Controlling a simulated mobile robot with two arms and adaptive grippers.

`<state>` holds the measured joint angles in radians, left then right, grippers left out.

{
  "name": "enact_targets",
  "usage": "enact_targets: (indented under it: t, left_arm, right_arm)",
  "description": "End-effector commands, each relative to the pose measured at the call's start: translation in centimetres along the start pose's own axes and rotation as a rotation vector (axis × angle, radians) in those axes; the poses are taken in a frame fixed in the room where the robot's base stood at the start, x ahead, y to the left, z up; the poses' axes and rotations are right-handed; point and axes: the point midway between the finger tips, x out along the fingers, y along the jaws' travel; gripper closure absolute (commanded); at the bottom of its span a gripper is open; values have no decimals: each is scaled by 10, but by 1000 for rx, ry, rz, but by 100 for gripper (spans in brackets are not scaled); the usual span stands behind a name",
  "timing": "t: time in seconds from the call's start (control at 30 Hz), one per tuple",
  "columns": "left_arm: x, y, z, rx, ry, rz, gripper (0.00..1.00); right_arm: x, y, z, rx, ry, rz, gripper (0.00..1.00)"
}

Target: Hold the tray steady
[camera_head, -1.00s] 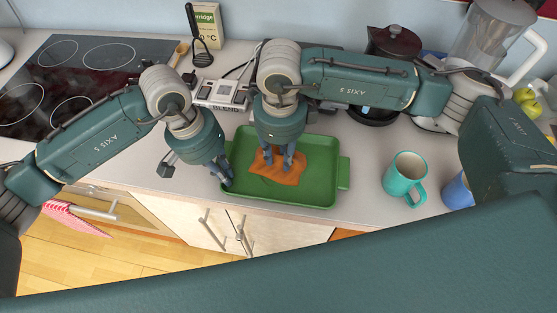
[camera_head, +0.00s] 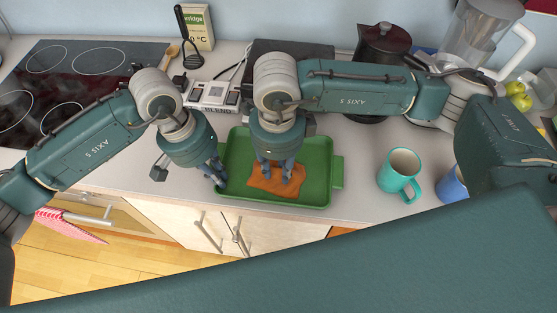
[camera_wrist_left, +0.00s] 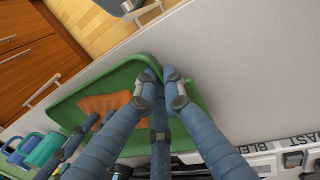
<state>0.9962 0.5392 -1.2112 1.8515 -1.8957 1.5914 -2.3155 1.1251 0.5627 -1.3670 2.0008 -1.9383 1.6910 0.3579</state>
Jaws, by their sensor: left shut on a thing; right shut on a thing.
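The green tray (camera_head: 318,150) lies flat on the counter, its handle ends to left and right. My left gripper (camera_head: 221,184) is shut on the tray's left edge; the left wrist view also shows its fingers (camera_wrist_left: 161,80) closed at the tray rim (camera_wrist_left: 78,92). An orange-brown cloth (camera_head: 262,184) lies crumpled and spread in the tray, also visible in the left wrist view (camera_wrist_left: 98,106). My right gripper (camera_head: 279,178) points down into the tray, shut on the cloth. Its fingertips are partly hidden in the folds.
A teal mug (camera_head: 399,176) and a blue mug (camera_head: 452,187) stand right of the tray. A dark kettle (camera_head: 384,45) stands behind. A stove top (camera_head: 85,75) is at the left. The counter's front edge runs close below the tray.

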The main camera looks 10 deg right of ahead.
Motion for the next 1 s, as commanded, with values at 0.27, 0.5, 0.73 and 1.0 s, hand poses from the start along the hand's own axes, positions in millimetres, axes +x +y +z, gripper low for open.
enact_targets:
  t: [0.27, 0.5, 0.73, 1.0]
  left_arm:
    - [-2, 2, -2, 1, 7, 3, 100]
    - [-1, 1, -1, 1, 5, 3, 100]
    - [-1, 1, -1, 1, 3, 2, 100]
    - [-1, 1, -1, 0, 3, 2, 100]
  right_arm:
    - [-2, -15, 3, 3, 0, 0, 93]
    - [-3, -34, 7, 1, -2, -1, 93]
    - [-4, -36, 8, 0, -3, -2, 93]
    - [-14, -37, 9, 0, -7, -3, 93]
